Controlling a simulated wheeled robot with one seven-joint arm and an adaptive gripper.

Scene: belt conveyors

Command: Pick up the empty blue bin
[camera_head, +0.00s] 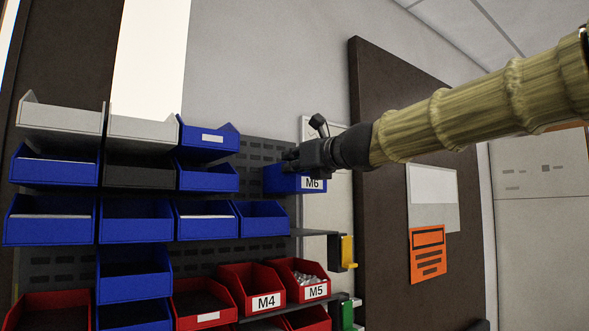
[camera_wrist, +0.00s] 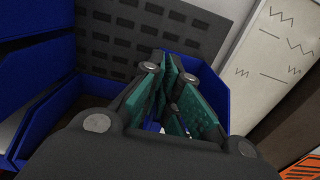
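A blue bin labelled M6 (camera_head: 280,181) sits at the right end of the rack, apart from the other blue bins. My gripper (camera_head: 296,160) is at its upper edge, reaching in from the right, and covers part of it. In the wrist view, the blue bin (camera_wrist: 212,84) shows behind and around my gripper's teal-padded fingers (camera_wrist: 173,100). The fingers are angled close to each other, with a narrow gap. I cannot tell whether they touch or pinch the bin's wall. The bin's inside is mostly hidden, so its contents cannot be seen.
More blue bins (camera_head: 136,220) fill the rack to the left, with grey bins (camera_head: 62,122) above. Red bins labelled M4 (camera_head: 253,284) and M5 (camera_head: 303,278) stand below; M5 holds metal parts. A dark panel (camera_head: 385,205) with an orange sheet (camera_head: 428,254) is to the right.

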